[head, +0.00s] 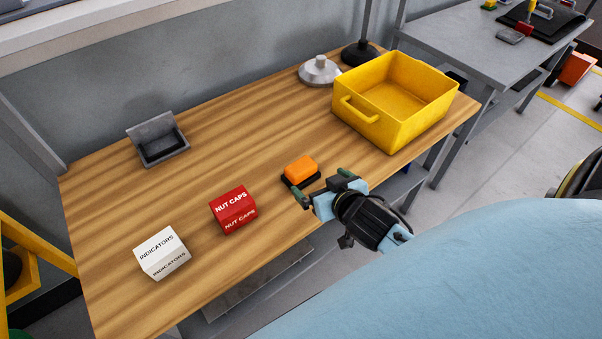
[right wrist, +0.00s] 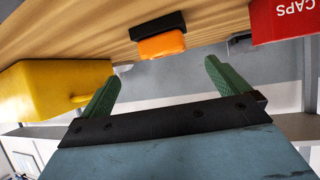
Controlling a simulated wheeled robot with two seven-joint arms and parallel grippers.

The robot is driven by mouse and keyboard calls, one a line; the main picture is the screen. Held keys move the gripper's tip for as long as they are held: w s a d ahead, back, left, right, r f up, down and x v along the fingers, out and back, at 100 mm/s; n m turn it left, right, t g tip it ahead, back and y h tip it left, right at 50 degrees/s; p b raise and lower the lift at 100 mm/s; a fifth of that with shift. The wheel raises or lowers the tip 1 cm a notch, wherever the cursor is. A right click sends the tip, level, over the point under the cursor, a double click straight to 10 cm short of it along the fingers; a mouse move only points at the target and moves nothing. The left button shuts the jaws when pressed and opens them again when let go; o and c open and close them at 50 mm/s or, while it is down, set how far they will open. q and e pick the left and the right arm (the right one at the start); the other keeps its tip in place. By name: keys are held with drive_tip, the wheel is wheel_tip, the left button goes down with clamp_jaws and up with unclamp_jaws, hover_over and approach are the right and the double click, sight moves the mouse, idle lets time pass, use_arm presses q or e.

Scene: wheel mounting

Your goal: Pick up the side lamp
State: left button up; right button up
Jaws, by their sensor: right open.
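The side lamp (head: 301,169) is a small orange block on a black base, lying on the wooden table near its front edge. It also shows in the right wrist view (right wrist: 161,45), beyond the space between the fingertips. My right gripper (head: 325,186) is open and empty, just in front of the lamp and apart from it in the right wrist view. Its two green fingers (right wrist: 160,80) are spread wide. My left gripper is not in view.
A red nut caps box (head: 233,211) and a white indicators box (head: 162,253) stand left of the lamp. A yellow bin (head: 400,128) stands at the right. A grey holder (head: 158,140) and a silver disc-shaped part (head: 319,72) are farther back. The middle of the wooden table (head: 235,150) is clear.

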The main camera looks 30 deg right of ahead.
sight(306, 172)
drive_tip(key=x, duration=0.5)
drive_tip(key=shift+w+f+b, duration=0.25)
drive_tip(key=shift+w+b, duration=0.05)
drive_tip(key=shift+b, duration=0.1)
drive_tip(key=shift+a+b+x, duration=0.15)
drive_tip(key=shift+b+x, duration=0.1)
drive_tip(key=shift+x, duration=1.1)
drive_tip(key=shift+a+b+x, duration=0.15)
drive_tip(key=shift+b+x, duration=0.1)
drive_tip(key=shift+x, duration=1.1)
drive_tip(key=c, duration=0.9)
